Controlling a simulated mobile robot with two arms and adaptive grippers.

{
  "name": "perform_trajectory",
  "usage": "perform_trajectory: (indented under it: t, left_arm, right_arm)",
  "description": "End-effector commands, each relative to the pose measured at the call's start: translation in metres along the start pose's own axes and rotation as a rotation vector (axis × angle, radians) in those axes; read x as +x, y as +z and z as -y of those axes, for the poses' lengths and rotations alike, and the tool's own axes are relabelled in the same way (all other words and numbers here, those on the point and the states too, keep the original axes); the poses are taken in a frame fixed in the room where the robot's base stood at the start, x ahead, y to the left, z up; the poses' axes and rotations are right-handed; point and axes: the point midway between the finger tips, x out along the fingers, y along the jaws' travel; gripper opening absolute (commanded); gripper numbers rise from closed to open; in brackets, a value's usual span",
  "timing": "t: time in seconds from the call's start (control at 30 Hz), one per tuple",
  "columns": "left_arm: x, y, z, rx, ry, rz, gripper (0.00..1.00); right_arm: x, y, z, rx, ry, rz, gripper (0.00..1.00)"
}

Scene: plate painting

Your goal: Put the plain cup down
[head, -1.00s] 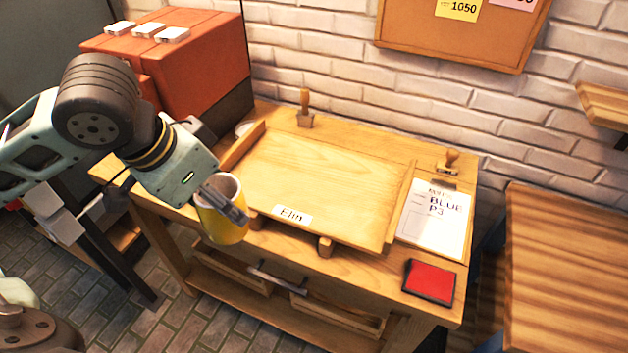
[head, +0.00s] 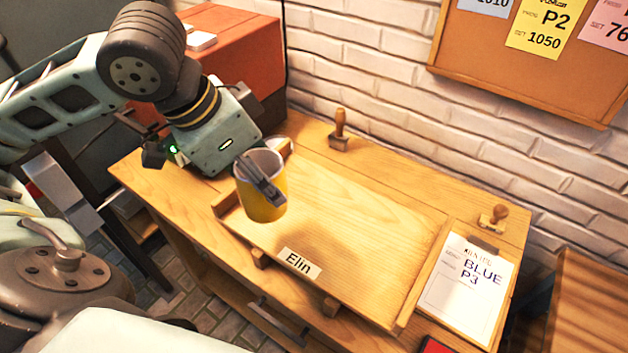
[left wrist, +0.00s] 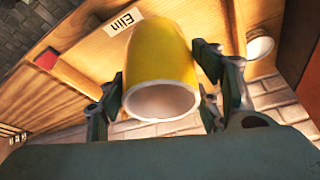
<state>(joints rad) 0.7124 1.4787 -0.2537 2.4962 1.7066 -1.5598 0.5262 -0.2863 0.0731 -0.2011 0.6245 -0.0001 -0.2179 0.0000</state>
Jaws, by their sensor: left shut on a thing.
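The plain yellow cup (head: 260,200) with a white inside is held upright above the left part of the wooden tray board (head: 350,225), which carries a label reading Elin (head: 299,263). My left gripper (head: 262,180) is shut on the cup's sides. The left wrist view also shows the yellow cup (left wrist: 160,60) between the two fingers (left wrist: 165,85), its open rim facing the camera. The cup looks apart from the board, though the exact gap is hard to tell. My right gripper is not in view.
A wooden stamp (head: 339,130) stands behind the board, another stamp (head: 493,217) at right. A clipboard sheet reading BLUE P3 (head: 468,285) lies right of the board. A white round item (head: 278,145) sits behind the gripper. The board's middle is bare.

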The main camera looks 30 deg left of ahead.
Motion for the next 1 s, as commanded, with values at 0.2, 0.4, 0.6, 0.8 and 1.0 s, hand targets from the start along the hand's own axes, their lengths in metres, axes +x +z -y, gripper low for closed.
perform_trajectory:
  t: [0.2, 0.4, 0.6, 0.8, 1.0]
  left_arm:
    - [0.005, -0.006, 0.007, 0.006, -0.002, 0.008, 0.24]
    - [0.036, -0.023, 0.021, 0.006, 0.004, -0.002, 0.24]
    - [0.070, -0.045, 0.042, 0.004, 0.002, -0.002, 0.24]
    - [0.091, -0.058, 0.055, 0.007, -0.002, -0.002, 0.24]
    - [0.112, -0.049, 0.057, 0.007, -0.002, 0.005, 0.24]
  right_arm:
    - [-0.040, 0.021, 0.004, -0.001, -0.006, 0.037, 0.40]
    - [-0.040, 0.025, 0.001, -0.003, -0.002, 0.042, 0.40]
    - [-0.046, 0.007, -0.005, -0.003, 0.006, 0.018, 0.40]
    - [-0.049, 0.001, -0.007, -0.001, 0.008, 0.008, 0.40]
    - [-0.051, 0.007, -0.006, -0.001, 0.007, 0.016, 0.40]
